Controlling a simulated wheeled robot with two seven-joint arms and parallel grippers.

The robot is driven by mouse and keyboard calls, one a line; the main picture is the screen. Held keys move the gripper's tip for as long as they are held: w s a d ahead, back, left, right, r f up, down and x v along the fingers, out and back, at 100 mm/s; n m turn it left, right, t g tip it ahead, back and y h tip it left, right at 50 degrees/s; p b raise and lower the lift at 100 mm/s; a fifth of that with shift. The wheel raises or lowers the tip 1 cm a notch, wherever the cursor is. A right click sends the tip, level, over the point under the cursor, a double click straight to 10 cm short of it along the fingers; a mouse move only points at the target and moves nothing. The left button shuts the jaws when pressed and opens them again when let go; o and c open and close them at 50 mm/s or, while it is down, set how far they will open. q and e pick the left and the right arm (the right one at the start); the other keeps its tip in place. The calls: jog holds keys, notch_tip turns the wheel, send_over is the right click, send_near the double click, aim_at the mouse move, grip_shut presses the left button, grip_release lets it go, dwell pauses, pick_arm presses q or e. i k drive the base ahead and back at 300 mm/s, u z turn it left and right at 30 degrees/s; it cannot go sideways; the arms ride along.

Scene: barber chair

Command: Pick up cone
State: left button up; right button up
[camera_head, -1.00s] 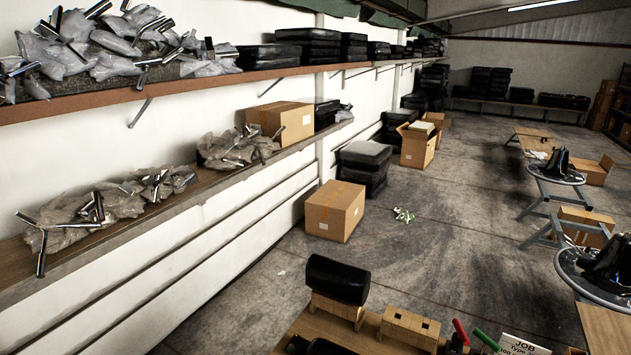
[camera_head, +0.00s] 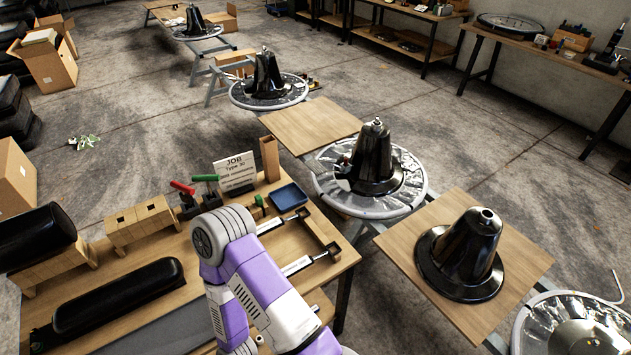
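A glossy black cone (camera_head: 466,250) with a wide flange and a metal tip stands upright on a square wooden board at the right. A second black cone (camera_head: 372,162) stands on a round silver base (camera_head: 412,183) just behind it. Another black cone (camera_head: 266,76) stands on a round base farther back, and a smaller one (camera_head: 194,20) is farthest away. A purple and white arm of mine comes in at the bottom centre, left of the nearest cone and apart from it. Neither gripper is in view.
A wooden workbench (camera_head: 340,262) lies at the left with black padded rolls, wooden blocks, a blue tray (camera_head: 288,197), clamps and a job sign (camera_head: 234,171). A bare wooden board (camera_head: 311,125) lies between two cone stations. Another round silver base (camera_head: 540,325) is at lower right. Concrete floor is open behind.

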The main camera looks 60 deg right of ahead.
aim_at(460, 260)
jog(key=z, duration=3.45)
